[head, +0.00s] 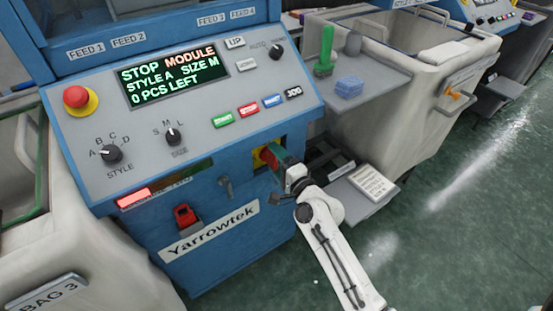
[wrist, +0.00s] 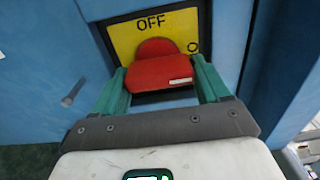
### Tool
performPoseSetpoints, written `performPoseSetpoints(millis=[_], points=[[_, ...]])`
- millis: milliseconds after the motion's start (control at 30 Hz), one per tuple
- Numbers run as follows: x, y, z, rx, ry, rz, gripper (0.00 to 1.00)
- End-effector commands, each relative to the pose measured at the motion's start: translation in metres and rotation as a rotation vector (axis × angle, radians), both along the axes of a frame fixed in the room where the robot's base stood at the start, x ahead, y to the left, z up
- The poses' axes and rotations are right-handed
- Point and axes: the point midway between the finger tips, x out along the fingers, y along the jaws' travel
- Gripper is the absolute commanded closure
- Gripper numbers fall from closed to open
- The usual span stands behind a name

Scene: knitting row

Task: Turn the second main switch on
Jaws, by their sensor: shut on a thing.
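The main switch has a red handle (wrist: 160,66) on a yellow plate (wrist: 183,25) set into the blue machine front. The plate reads OFF above the handle, with a round mark at its right. My gripper (wrist: 164,78) has its two green fingers on either side of the red handle, shut on it. In the head view, my gripper (head: 275,157) reaches the switch from the right and hides much of it; a bit of the yellow plate (head: 257,161) shows.
The display (head: 172,72) reads STOP MODULE. A red emergency button (head: 76,97), style and size knobs and coloured buttons sit on the panel. A small red part (head: 185,215) is lower left of the switch. A grey shelf (head: 385,75) stands right; green floor is open further right.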

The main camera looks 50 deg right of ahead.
Motion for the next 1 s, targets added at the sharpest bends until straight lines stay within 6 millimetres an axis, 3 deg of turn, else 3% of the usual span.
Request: performPoseSetpoints(millis=[267, 300, 333, 667, 1000], points=[[-0.001, -0.001, -0.001, 0.004, 0.001, -0.001, 0.55], [-0.001, -0.001, -0.001, 0.004, 0.001, -0.001, 0.23], [-0.001, -0.001, -0.001, 0.004, 0.001, -0.001, 0.20], [-0.004, 0.001, -0.001, 0.002, 0.001, 0.000, 0.19], [-0.056, 0.016, -0.003, 0.002, 0.004, 0.000, 0.19]])
